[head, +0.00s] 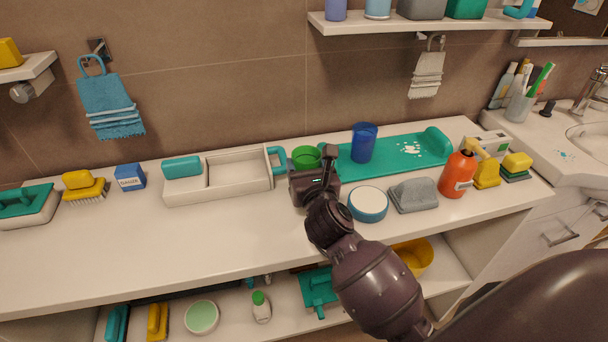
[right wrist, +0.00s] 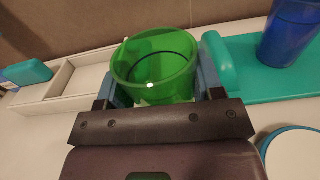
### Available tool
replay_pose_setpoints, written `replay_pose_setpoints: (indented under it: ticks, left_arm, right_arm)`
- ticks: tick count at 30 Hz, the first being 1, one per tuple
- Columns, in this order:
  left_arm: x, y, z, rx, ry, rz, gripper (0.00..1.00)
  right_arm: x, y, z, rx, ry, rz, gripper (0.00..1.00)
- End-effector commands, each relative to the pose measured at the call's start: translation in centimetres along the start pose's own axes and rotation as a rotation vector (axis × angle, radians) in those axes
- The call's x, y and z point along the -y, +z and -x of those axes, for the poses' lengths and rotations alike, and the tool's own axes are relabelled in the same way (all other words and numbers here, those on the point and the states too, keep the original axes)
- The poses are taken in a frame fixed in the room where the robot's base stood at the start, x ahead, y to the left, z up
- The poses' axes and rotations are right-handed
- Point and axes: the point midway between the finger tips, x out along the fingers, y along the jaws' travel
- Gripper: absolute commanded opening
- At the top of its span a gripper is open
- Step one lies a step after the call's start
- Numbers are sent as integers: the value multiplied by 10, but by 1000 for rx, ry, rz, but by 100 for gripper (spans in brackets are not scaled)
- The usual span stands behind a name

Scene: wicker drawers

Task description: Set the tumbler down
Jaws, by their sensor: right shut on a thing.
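A green see-through tumbler (head: 306,155) is between the fingers of my right gripper (head: 308,174), over the back of the white counter. In the right wrist view the green tumbler (right wrist: 151,66) is upright with its mouth up, and the right gripper (right wrist: 158,85) has a blue-grey finger on each side of it. I cannot tell whether its base touches the counter. A blue tumbler (head: 363,143) stands on the teal tray (head: 386,163) just to the right; it shows in the right wrist view too (right wrist: 290,30). My left gripper is not in view.
A cream divided box (head: 232,186) is close on the left. A round teal-rimmed dish (head: 368,203), a grey brush (head: 413,195) and an orange bottle (head: 457,175) stand on the right. The left front of the counter (head: 130,240) is clear. A shelf (head: 430,22) hangs above.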

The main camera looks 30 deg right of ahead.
Motion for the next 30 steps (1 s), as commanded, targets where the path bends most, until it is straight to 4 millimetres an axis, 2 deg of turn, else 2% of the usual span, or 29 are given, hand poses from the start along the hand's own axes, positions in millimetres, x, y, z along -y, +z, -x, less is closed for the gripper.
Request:
replay_pose_setpoints:
  ticks: [1,4,10,19,20,24,30]
  left_arm:
    - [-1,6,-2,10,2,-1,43]
    - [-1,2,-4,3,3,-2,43]
    - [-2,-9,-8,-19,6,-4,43]
    - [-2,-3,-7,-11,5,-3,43]
    - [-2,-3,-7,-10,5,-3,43]
    - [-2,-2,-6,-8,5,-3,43]
    - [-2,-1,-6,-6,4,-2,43]
  right_arm:
    - [0,-14,0,-7,-1,0,37]
    - [1,-22,0,-4,0,1,37]
    - [0,-22,0,1,1,-1,37]
    - [1,-26,0,0,0,0,37]
    - [1,-25,0,0,0,0,64]
    - [1,-25,0,1,0,0,86]
    - [1,-25,0,1,0,0,87]
